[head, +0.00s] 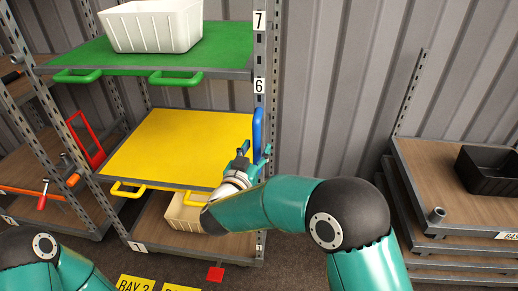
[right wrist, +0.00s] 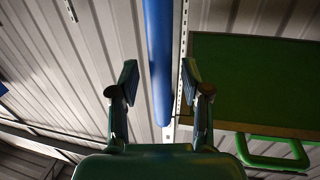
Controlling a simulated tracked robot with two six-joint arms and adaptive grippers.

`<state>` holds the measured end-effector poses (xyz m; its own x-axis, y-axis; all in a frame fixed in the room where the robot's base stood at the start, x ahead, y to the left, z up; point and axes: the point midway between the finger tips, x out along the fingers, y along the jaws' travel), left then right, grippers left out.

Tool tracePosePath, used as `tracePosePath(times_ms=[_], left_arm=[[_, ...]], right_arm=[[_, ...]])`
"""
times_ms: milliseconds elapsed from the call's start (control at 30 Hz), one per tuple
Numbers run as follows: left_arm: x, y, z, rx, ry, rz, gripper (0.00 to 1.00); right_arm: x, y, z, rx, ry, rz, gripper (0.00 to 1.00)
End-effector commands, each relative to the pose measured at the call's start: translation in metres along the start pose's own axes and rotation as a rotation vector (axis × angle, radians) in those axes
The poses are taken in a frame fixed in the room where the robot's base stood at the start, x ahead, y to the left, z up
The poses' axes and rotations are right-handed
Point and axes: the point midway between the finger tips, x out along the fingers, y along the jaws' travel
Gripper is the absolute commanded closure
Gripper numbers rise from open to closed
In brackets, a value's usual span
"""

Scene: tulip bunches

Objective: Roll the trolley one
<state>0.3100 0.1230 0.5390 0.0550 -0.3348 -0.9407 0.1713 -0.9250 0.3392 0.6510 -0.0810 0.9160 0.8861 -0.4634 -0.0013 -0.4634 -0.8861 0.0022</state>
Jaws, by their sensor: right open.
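The trolley is a tall rack with perforated grey posts (head: 272,60), a green shelf (head: 75,54), a yellow shelf (head: 175,140) and a wooden bottom shelf (head: 150,225). A blue upright handle (head: 258,128) is at its right post, and it shows as a blue bar in the right wrist view (right wrist: 158,50). My right gripper (head: 256,153) is open and empty at the lower end of this handle. In the right wrist view the bar runs between the two spread fingers, with gaps on both sides. My left gripper is out of view; only my left arm shows.
A white bin (head: 155,27) stands on the green shelf and a beige bin (head: 184,213) on the bottom shelf. A red handle (head: 86,139) belongs to a rack at left. At right, a low rack (head: 425,170) holds a black crate (head: 488,170). A corrugated wall is behind.

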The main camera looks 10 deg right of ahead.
Motion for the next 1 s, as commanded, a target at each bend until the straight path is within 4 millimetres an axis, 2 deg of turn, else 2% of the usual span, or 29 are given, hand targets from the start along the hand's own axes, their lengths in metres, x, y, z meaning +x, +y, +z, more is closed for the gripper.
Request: tracePosePath(times_ms=[500, 700, 1000], left_arm=[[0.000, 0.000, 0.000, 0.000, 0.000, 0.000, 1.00], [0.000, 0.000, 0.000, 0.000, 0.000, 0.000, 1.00], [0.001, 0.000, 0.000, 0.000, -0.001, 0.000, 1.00]], right_arm=[[-0.095, 0.000, 0.001, -0.001, -0.001, -0.004, 0.53], [-0.110, 0.001, 0.002, -0.001, -0.001, -0.002, 0.53], [-0.111, 0.001, 0.002, -0.001, -0.002, 0.000, 0.53]])
